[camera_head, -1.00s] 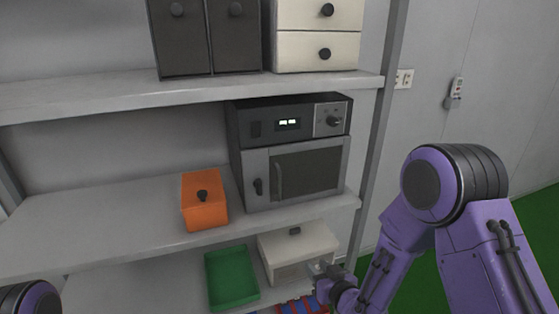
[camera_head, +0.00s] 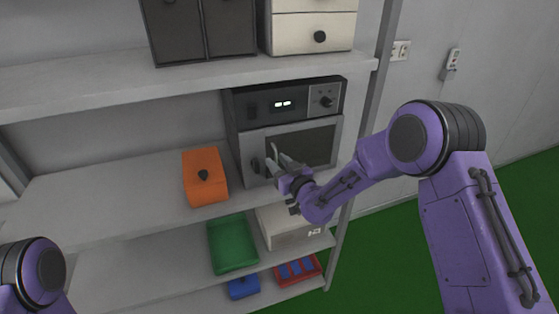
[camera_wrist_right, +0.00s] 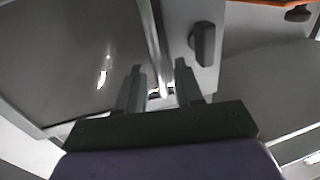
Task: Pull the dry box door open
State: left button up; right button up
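The dry box (camera_head: 285,100) is a grey unit with a dark control panel, on the middle shelf. Its door (camera_head: 305,145) with a dark window looks shut. My right gripper (camera_head: 281,160) is in front of the door's left part and covers part of the handle. In the right wrist view, the metal bar handle (camera_wrist_right: 152,40) runs between the two open fingers of the gripper (camera_wrist_right: 156,90), with gaps visible on both sides. A black latch knob (camera_wrist_right: 203,43) is beside the handle. My left gripper is out of view; only part of that arm shows at bottom left.
An orange box (camera_head: 205,178) stands left of the dry box. Below are a green bin (camera_head: 233,245), a white drawer box (camera_head: 285,229), a blue bin (camera_head: 243,287) and a red bin (camera_head: 291,270). A shelf post (camera_head: 372,105) stands at the right.

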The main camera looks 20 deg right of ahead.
jog(key=shift+c, duration=0.3)
grip_shut()
dwell(1.1)
